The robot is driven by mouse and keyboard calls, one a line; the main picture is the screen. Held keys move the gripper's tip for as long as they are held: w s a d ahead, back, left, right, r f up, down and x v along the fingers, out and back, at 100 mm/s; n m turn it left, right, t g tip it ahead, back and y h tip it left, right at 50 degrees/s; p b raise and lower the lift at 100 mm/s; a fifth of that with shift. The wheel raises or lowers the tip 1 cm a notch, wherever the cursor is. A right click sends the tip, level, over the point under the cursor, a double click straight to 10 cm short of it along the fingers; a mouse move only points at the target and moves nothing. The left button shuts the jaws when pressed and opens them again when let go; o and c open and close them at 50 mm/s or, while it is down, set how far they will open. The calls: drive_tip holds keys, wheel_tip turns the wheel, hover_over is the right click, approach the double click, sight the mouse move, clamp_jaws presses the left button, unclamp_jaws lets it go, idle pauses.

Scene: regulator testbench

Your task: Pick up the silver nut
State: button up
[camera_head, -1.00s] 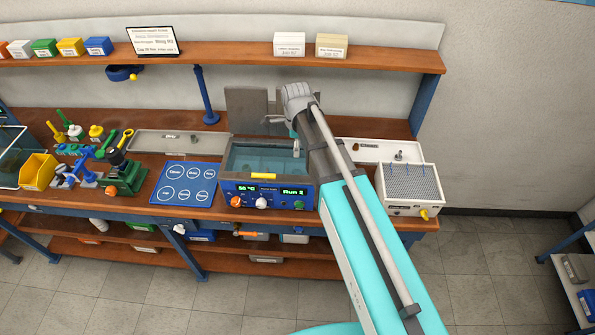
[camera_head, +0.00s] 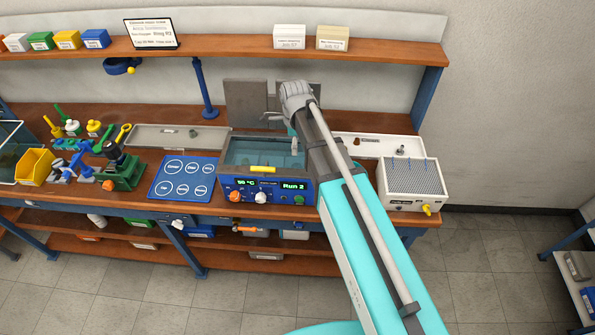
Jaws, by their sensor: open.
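No silver nut can be told apart for sure at this size. A small grey metal piece (camera_head: 193,133) lies in the long grey tray (camera_head: 150,141) left of the bath. Another small silvery piece (camera_head: 401,150) stands in the white tray (camera_head: 378,155) at the right. My gripper (camera_head: 271,117) is behind the blue bath (camera_head: 265,189), above the back of the bench, with its finger side pointing left. It is open, and no object shows in it. My wrist and forearm hide part of it and the bench between bath and white tray.
A blue mat with circles (camera_head: 184,179) lies left of the bath. A green and black fixture (camera_head: 122,168) and a yellow bin (camera_head: 36,168) stand further left. A box with a pinned top (camera_head: 412,184) is at the right. A shelf (camera_head: 225,51) runs above the bench.

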drive_tip(key=b, duration=0.6)
hover_over(295, 166)
drive_tip(key=shift+s+d+f, duration=0.1)
drive_tip(key=shift+f, duration=1.45)
drive_tip(key=shift+s+d+f, duration=0.1)
drive_tip(key=shift+f, duration=1.4)
drive_tip(key=shift+p, duration=0.3)
drive_tip(key=shift+f, duration=0.15)
drive_tip(key=f+b, duration=0.5)
drive_tip(key=shift+w+a, duration=0.1)
drive_tip(key=shift+w, duration=0.1)
drive_tip(key=shift+r, duration=0.1)
clamp_jaws()
